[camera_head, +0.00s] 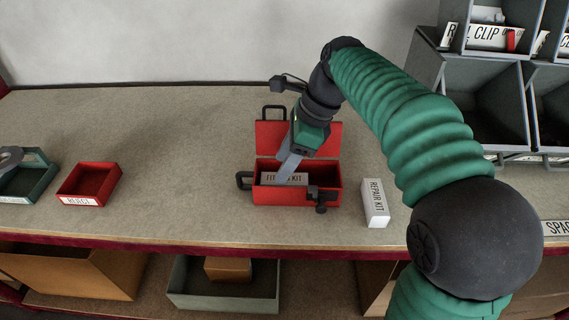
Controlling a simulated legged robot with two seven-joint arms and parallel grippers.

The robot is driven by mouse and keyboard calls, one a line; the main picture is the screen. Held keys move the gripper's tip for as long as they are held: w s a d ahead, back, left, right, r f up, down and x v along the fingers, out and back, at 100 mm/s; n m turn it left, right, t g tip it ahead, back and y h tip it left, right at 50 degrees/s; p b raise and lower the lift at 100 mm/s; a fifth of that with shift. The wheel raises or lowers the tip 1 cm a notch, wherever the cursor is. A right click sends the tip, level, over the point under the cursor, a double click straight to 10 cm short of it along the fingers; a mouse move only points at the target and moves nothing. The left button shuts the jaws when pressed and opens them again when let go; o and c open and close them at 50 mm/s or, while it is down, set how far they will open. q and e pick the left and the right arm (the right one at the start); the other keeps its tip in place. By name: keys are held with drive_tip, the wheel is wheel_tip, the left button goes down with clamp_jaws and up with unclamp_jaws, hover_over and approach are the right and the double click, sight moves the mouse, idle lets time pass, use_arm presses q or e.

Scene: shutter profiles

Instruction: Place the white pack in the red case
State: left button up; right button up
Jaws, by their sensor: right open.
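The red case (298,196) stands open on the workbench, its lid (325,138) raised at the back. My left gripper is not in view.
A small red tray (89,181) and a green tray (38,176) sit at the left. Grey bins (481,95) stand at the back right. My right arm covers the right part of the bench. The bench between red tray and case is clear.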

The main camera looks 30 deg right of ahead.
sight(298, 179)
use_arm(q)
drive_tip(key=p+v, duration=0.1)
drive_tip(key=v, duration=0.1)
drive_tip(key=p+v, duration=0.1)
drive_tip(key=p, duration=0.1)
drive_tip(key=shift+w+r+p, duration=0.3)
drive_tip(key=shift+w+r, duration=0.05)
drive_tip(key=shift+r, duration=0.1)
use_arm(e)
drive_tip(key=v, duration=0.7)
drive_tip(key=shift+r, duration=0.3)
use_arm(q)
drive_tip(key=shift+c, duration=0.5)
